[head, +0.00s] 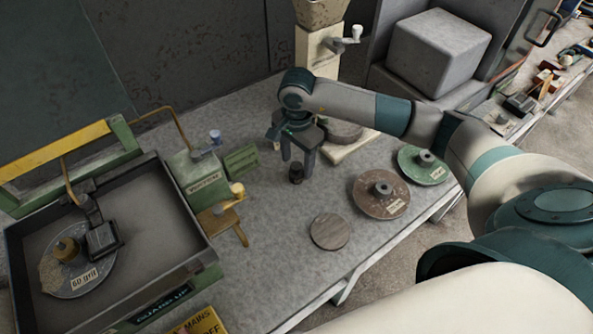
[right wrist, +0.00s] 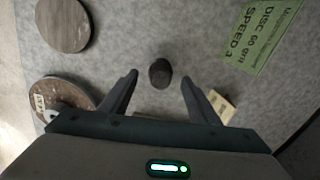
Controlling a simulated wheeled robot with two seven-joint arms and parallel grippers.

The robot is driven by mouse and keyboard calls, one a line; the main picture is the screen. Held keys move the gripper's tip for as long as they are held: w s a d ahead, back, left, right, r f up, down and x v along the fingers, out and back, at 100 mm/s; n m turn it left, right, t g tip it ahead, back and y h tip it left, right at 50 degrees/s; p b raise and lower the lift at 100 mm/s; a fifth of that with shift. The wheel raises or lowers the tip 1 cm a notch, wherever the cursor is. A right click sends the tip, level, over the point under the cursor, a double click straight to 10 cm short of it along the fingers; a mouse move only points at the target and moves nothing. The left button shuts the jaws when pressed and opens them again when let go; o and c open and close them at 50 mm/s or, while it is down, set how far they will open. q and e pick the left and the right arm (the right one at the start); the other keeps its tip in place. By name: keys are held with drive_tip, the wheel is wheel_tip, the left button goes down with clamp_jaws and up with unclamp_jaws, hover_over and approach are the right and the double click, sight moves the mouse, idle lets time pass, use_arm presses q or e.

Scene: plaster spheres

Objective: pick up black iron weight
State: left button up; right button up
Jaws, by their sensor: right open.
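The black iron weight (head: 296,173) is a small dark cylinder standing upright on the grey table. In the right wrist view the weight (right wrist: 160,73) lies between the lines of the two fingers, a little beyond their tips. My right gripper (head: 298,165) points down over the table at the weight, with its fingers apart and nothing between them. The right gripper (right wrist: 158,80) also shows open in the right wrist view. The weight appears free of both fingers. My left gripper is not in view.
A grey-brown disc (head: 330,232), a reddish disc (head: 369,203) and a green disc (head: 413,172) lie to the right on the table (head: 270,250). A grinding machine tray (head: 190,236) fills the left.

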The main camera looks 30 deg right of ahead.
sight(296, 165)
drive_tip(key=shift+f+p, duration=0.35)
drive_tip(key=shift+p, duration=0.05)
wheel_tip(296, 165, down, 2)
drive_tip(key=shift+f+p, duration=0.1)
drive_tip(key=shift+p, duration=0.45)
drive_tip(key=shift+f, duration=0.7)
drive_tip(key=shift+c, duration=0.4)
drive_tip(key=shift+w, duration=0.1)
clamp_jaws()
